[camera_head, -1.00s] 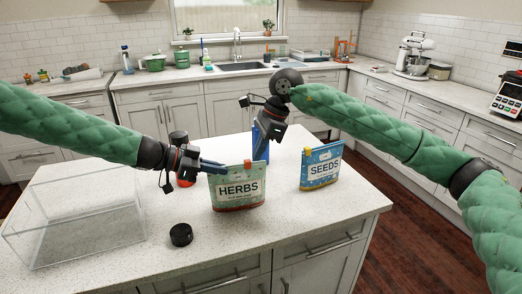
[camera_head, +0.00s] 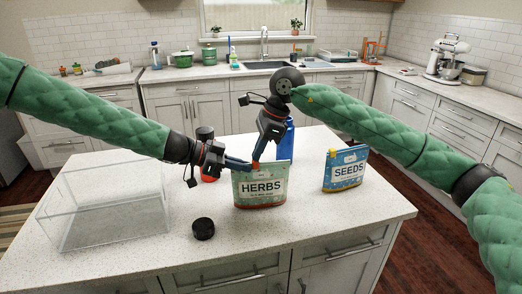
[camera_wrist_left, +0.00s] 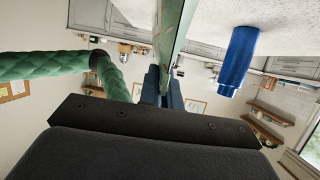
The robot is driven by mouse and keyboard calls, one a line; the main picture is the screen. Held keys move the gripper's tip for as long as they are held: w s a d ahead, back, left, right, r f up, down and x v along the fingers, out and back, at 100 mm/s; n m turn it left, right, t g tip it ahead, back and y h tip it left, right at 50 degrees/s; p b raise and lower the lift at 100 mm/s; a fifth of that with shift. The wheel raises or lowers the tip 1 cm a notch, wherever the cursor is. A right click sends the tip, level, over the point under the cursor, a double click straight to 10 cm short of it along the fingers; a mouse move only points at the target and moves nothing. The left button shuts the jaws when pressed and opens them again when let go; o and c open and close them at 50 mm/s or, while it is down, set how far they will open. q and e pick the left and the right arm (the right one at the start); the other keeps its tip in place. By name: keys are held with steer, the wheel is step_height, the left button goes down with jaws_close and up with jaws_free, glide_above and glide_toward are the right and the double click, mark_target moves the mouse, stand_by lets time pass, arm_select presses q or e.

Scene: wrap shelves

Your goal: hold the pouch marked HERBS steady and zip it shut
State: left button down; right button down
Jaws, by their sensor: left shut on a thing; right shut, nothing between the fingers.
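The green HERBS pouch (camera_head: 260,190) stands upright on the island counter. Its orange zip slider (camera_head: 256,166) sits on the top edge, left of the middle. My left gripper (camera_head: 238,164) is shut on the pouch's upper left part; the left wrist view shows its blue fingers (camera_wrist_left: 163,92) around the green pouch edge (camera_wrist_left: 175,35). My right gripper (camera_head: 258,156) is shut and empty, its fingertips pointing down at the slider from above, on its right side. Whether they touch it is hard to tell.
A blue SEEDS pouch (camera_head: 346,170) stands to the right. A blue bottle (camera_head: 287,142) is close behind the HERBS pouch. A black lid (camera_head: 203,229) lies in front left. A clear box (camera_head: 95,208) fills the left side. A black-capped red bottle (camera_head: 206,133) stands behind my left gripper.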

steer(key=shift+d+f, duration=0.4)
steer(key=d, duration=0.2)
steer(key=shift+w+d+r, duration=0.1)
steer(key=shift+d, duration=0.25)
steer(key=v, duration=1.1)
steer(key=d+f, duration=0.1)
steer(key=d, duration=0.6)
steer(key=a+f, duration=0.2)
steer(key=f, duration=0.1)
steer(key=a+f, duration=0.2)
steer(key=f, duration=0.1)
steer(key=a+f, duration=0.3)
steer(key=shift+a, duration=0.3)
